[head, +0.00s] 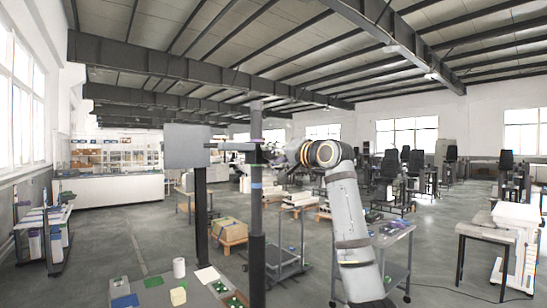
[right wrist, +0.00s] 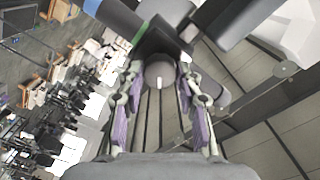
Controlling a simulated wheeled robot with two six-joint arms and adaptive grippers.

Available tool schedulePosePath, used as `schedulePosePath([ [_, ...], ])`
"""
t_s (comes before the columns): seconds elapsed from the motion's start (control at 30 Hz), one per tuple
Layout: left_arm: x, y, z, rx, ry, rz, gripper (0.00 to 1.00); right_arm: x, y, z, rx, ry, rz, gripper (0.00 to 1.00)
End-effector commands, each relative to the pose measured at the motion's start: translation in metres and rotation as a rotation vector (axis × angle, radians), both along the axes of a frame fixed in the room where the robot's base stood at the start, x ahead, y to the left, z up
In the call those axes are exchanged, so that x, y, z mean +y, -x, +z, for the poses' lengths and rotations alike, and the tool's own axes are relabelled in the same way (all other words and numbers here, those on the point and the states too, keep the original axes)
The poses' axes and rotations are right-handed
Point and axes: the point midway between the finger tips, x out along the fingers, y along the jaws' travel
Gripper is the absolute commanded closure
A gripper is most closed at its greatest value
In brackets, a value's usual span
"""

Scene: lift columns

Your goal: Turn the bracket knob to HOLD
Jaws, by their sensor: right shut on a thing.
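The dark lift column (head: 257,235) stands upright left of centre in the head view, with a blue band around it. My right gripper (head: 279,153) reaches it from the right, at the height of the bracket. In the right wrist view, my right gripper (right wrist: 160,72) has its purple-padded fingers on both sides of a round grey knob (right wrist: 158,77) and is shut on it. A short white mark shows on the knob's face. A dark bracket part with a green edge (right wrist: 147,32) lies behind the knob. No HOLD lettering is readable. My left gripper is out of view.
A grey panel (head: 187,146) on a dark post stands just left of the column. A grey table (head: 185,293) with small green, blue and yellow items is at the lower front. A cart (head: 390,245) stands behind my right arm.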

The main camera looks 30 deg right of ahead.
Motion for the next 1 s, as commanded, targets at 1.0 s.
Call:
schedulePosePath([
  [1.0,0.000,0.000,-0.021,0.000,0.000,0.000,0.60,0.000,0.000,0.001,0.048,-0.659,-0.001,0.97],
])
